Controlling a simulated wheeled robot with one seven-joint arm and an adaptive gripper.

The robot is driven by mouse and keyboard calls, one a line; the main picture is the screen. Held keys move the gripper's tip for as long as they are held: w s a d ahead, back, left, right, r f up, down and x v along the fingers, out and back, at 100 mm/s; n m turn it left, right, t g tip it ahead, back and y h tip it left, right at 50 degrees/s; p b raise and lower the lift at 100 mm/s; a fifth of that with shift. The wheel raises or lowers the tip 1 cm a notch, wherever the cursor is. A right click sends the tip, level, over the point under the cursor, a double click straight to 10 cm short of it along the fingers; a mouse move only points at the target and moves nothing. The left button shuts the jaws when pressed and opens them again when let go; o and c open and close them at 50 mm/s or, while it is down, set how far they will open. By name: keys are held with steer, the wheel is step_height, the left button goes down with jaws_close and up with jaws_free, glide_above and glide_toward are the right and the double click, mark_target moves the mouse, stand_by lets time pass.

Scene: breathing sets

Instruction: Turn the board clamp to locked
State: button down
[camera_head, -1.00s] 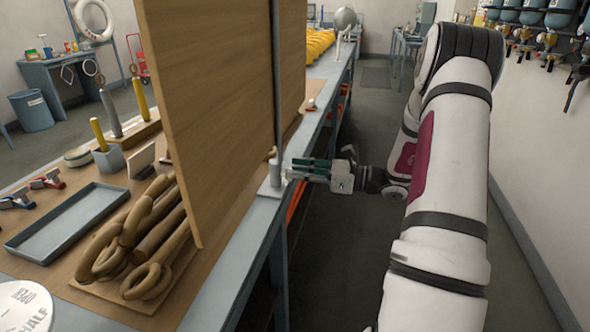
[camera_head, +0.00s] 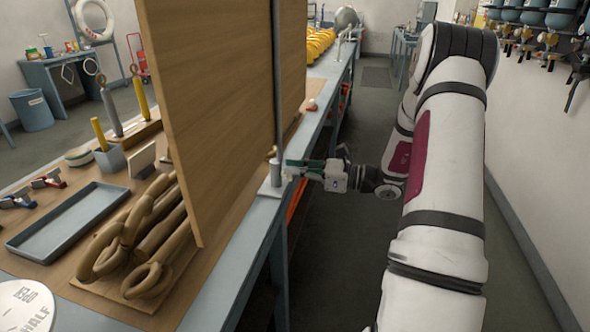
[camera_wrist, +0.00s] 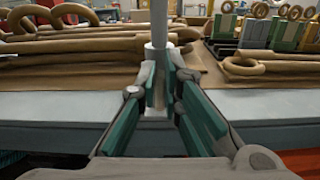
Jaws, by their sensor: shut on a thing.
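The tall wooden board (camera_head: 205,100) stands upright on the bench beside a thin grey pole (camera_head: 278,80). The board clamp (camera_head: 274,176) is a grey fitting at the foot of the pole, on the bench edge. In the wrist view the clamp (camera_wrist: 157,95) shows as a grey upright piece between my teal fingers. My gripper (camera_head: 288,169) reaches it from the right and is shut on it, with one finger on each side in the wrist view (camera_wrist: 160,82). The fingers partly hide the clamp, and no locked mark can be read.
The bench holds a blue-grey tray (camera_head: 72,222), thick brown rings (camera_head: 150,245) on a base and a white disc (camera_head: 22,306) at the front. Yellow objects (camera_head: 318,45) lie farther back. The aisle floor (camera_head: 375,110) right of the bench is clear.

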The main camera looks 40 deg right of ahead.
steer(key=shift+w+d+f+m+p, duration=0.25)
steer(key=shift+m+p, duration=0.45)
steer(key=shift+m, duration=2.25)
steer(key=shift+w+d+f+m+p, duration=0.15)
steer(key=shift+f+m+p, duration=0.45)
steer(key=shift+m, duration=2.3)
steer(key=shift+w+d+f+m+p, duration=0.1)
steer(key=shift+d+m+p, duration=0.5)
steer(key=shift+m, duration=2.35)
steer(key=shift+a+p, duration=0.3)
steer(key=c, duration=1.7)
jaws_free()
